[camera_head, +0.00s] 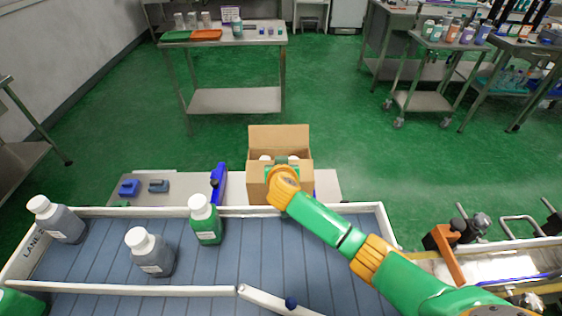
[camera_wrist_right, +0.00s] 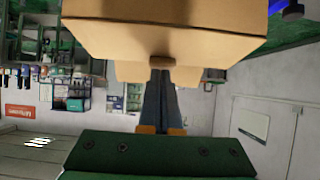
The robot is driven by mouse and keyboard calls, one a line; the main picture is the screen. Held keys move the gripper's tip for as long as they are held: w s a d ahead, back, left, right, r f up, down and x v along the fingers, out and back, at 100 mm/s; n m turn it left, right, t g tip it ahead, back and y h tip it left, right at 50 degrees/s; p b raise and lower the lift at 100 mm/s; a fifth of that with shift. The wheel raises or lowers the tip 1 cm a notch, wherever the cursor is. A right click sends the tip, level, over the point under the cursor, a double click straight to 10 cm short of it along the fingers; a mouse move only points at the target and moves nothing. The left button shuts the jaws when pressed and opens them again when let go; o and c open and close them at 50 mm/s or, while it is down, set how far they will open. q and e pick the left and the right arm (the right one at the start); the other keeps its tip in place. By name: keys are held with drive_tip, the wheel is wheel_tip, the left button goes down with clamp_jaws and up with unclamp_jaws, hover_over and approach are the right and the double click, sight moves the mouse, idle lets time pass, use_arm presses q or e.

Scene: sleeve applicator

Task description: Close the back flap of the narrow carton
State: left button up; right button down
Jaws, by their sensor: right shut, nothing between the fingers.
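The brown cardboard carton (camera_head: 256,180) stands open-topped just beyond the conveyor's far edge. Its back flap (camera_head: 279,137) stands up. White caps show inside the carton. My right gripper (camera_head: 281,160) is over the carton's front and hides part of its opening and front wall. In the right wrist view the carton's underside or wall (camera_wrist_right: 165,30) fills the top. The dark fingers of the right gripper (camera_wrist_right: 161,75) are together and empty, with their tips close to the cardboard; I cannot tell whether they touch it. My left gripper is out of view.
A blue upright fixture (camera_head: 218,184) stands left of the carton on a pale bench (camera_head: 330,187). The grey conveyor (camera_head: 270,250) in front carries a green bottle (camera_head: 206,222) and grey bottles (camera_head: 150,254) with white caps. Green floor lies open behind the carton.

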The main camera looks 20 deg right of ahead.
drive_tip(key=shift+w+g+p, duration=0.3)
drive_tip(key=shift+g, duration=0.4)
drive_tip(key=shift+w+f+y, duration=0.15)
drive_tip(key=shift+f+y, duration=0.1)
drive_tip(key=shift+y, duration=0.05)
drive_tip(key=shift+w+d+f+b, duration=0.15)
drive_tip(key=shift+w+f+b, duration=0.05)
drive_tip(key=shift+f+b, duration=0.1)
drive_tip(key=shift+w, duration=0.1)
drive_tip(key=shift+r, duration=0.1)
